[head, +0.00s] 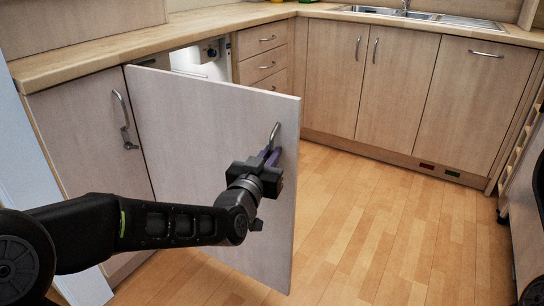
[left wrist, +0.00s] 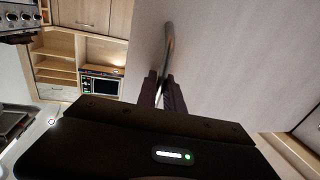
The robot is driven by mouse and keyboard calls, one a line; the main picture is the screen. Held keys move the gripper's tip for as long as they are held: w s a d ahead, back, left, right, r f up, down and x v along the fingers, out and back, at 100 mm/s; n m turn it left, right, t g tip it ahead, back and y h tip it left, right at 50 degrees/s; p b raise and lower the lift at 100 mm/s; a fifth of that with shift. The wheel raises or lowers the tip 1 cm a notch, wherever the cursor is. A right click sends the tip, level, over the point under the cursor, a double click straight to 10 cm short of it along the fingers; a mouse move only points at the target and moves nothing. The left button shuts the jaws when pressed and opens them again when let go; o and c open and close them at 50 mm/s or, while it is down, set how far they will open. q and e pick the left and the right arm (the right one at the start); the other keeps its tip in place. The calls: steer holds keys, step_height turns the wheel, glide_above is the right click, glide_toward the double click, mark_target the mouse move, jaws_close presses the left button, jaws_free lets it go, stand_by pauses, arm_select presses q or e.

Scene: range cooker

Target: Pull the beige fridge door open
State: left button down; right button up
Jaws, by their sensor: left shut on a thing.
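The beige fridge door (head: 200,140) stands partly open, swung out from the cabinet row into the room. Its white interior (head: 205,60) shows behind its top edge. My left gripper (head: 270,156) is shut on the door's curved metal handle (head: 275,132), near the door's free edge. In the left wrist view the two fingers (left wrist: 162,92) close around the handle (left wrist: 169,45), with the door panel (left wrist: 240,65) to the right. The lower part of the door is partly hidden behind my left arm. My right gripper is not in view.
A closed beige cabinet door (head: 85,120) with a metal handle is left of the fridge. Drawers (head: 262,55) and more cabinets (head: 400,80) line the back under a wooden worktop (head: 190,28). The wooden floor (head: 375,220) right of the door is clear.

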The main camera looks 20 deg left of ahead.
arm_select(q)
steer(key=shift+s, duration=0.2)
steer(key=c, duration=1.5)
jaws_free()
steer(key=s+p, duration=0.1)
steer(key=s, duration=0.6)
steer(key=shift+s+p, duration=0.35)
steer(key=shift+s, duration=0.05)
steer(key=shift+a, duration=0.15)
